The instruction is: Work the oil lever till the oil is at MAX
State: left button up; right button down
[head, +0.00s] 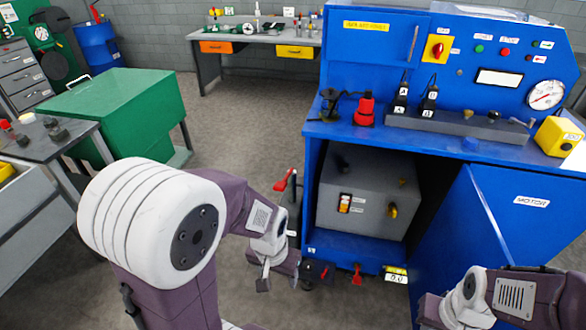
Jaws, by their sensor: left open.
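A grey tank (375,200) sits inside the open bay of the blue machine (311,215). On its front is a small sight glass (345,203) with orange-yellow colour in it and tiny labels beside it, too small to read. A red-handled lever (284,181) stands at the left outer side of the cabinet; I cannot tell for sure that it is the oil lever. My left gripper (279,277) is open and empty, low in front of the cabinet's left edge, below and apart from the red handle. My right arm shows at lower right; its gripper is out of view.
The blue door marked MOTOR (490,235) stands open at the right. A red tag-like part (357,274) is at the cabinet's bottom edge. A green box (120,105) and a grey table (45,140) stand left.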

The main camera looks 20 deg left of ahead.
aim_at(280, 186)
jog(key=i+j+z, duration=0.2)
jog(key=i+j, duration=0.75)
